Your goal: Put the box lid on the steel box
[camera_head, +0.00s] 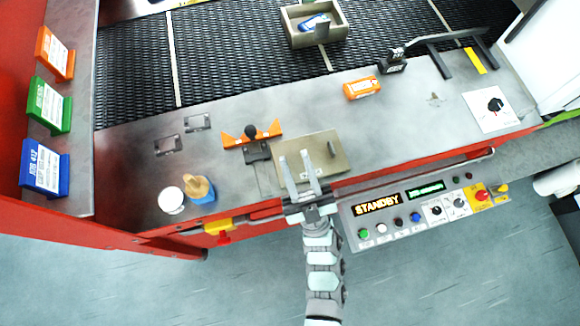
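The box lid (328,161) is a flat tan plate lying on the grey steel ledge, with a small upright tab or knob near its middle. The steel box (338,34) stands on the black mesh belt at the top of the view. It is open at the top and a blue item (315,21) lies inside it. My gripper (295,157) reaches in from below over the left part of the lid. Its two fingers are apart with nothing between them. I cannot tell whether they touch the lid.
An orange fixture with a black knob (251,131) sits left of the lid. A control panel (420,208) runs along the front edge.

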